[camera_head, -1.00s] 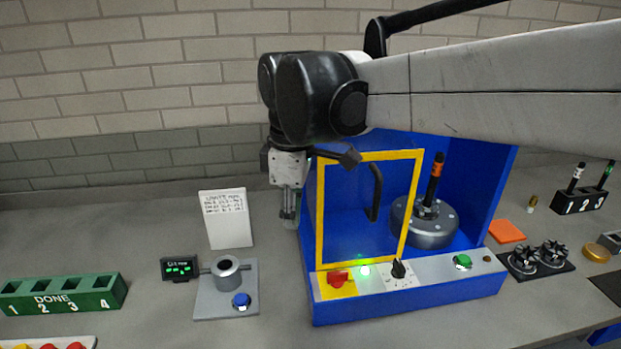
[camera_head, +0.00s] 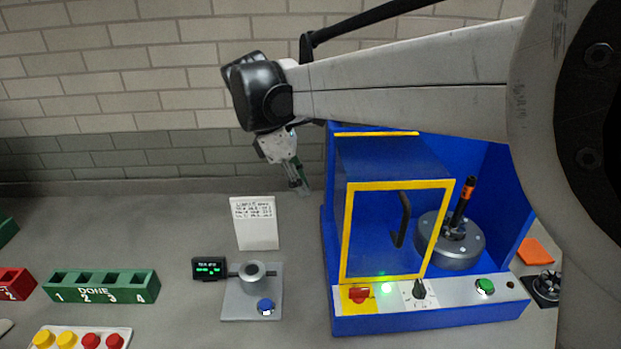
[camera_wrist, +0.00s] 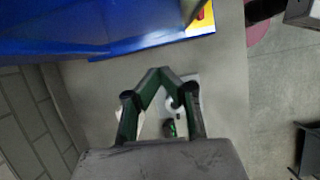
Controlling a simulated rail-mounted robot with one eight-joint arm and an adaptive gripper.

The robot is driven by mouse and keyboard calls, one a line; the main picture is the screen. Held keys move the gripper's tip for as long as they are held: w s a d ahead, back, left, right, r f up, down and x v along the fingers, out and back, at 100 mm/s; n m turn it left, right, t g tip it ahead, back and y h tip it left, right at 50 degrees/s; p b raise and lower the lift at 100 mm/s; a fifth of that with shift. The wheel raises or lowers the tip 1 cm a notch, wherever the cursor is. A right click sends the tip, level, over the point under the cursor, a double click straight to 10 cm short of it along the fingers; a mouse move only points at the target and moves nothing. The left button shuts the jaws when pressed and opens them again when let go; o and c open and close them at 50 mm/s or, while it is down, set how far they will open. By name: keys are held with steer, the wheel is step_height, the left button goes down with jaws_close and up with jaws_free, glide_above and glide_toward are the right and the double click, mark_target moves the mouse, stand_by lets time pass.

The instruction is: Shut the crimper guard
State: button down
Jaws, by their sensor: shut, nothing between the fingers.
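The crimper guard (camera_head: 347,232) is a clear panel in a yellow frame with a black upright handle (camera_head: 401,220). It stands across the left part of the blue crimper housing (camera_head: 505,190). The right part of the front is uncovered, and the round grey crimper head (camera_head: 462,250) with its black and orange rod shows there. My gripper (camera_head: 303,188) is shut and empty, left of the housing and apart from the guard, tilted downward near the back wall. In the wrist view its green fingers (camera_wrist: 160,72) meet at the tips, with the blue housing above them.
The housing's front panel holds a red switch (camera_head: 359,295), a black knob (camera_head: 420,289) and a green button (camera_head: 485,286). Left of it stand a white sign (camera_head: 255,224), a grey fixture (camera_head: 242,300) and a green DONE rack (camera_head: 102,299). Bare table lies between sign and housing.

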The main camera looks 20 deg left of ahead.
steer(key=shift+n, duration=0.3)
steer(key=d+f, duration=0.2)
steer(key=f, duration=0.1)
steer(key=d+f+p, duration=0.1)
steer(key=d+f, duration=0.1)
steer(key=w+d+f+p, duration=0.1)
steer(key=d+f, duration=0.1)
steer(key=f, duration=0.1)
steer(key=shift+f, duration=0.3)
